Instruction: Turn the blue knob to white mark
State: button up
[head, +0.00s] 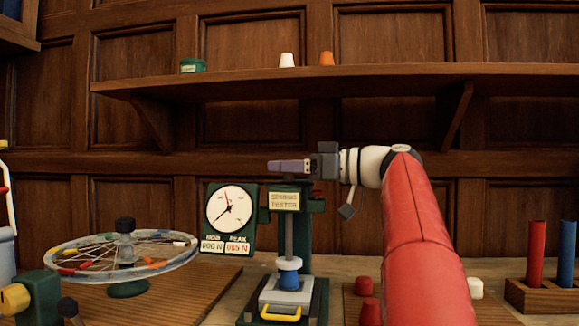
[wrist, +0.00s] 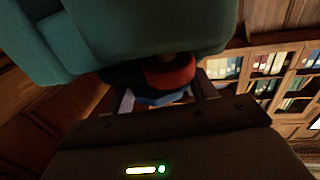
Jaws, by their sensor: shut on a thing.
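The spring tester (head: 318,240) is a dark green stand with a dial gauge (head: 230,207) on its left side. My gripper (head: 288,166) is at the top of the stand, just above its label plate. In the wrist view, my gripper (wrist: 165,97) has its two fingers on either side of a blue knob (wrist: 158,99) and is shut on it. A red round part (wrist: 170,70) sits right beside the knob, below the green housing (wrist: 150,30). I cannot make out the knob in the head view. I see no white mark on it; my gripper body hides much of it.
A blue spool-shaped piece (head: 289,267) stands under the tester's rod, above a yellow handle (head: 281,313). A spoked wheel (head: 125,255) stands to the left. A shelf (head: 290,83) runs above my gripper.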

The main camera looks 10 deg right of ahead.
jog(key=shift+f, duration=0.15)
jog(key=o, duration=1)
jog(key=v, duration=0.7)
jog(key=shift+d, duration=0.3)
jog(key=shift+s, duration=0.15)
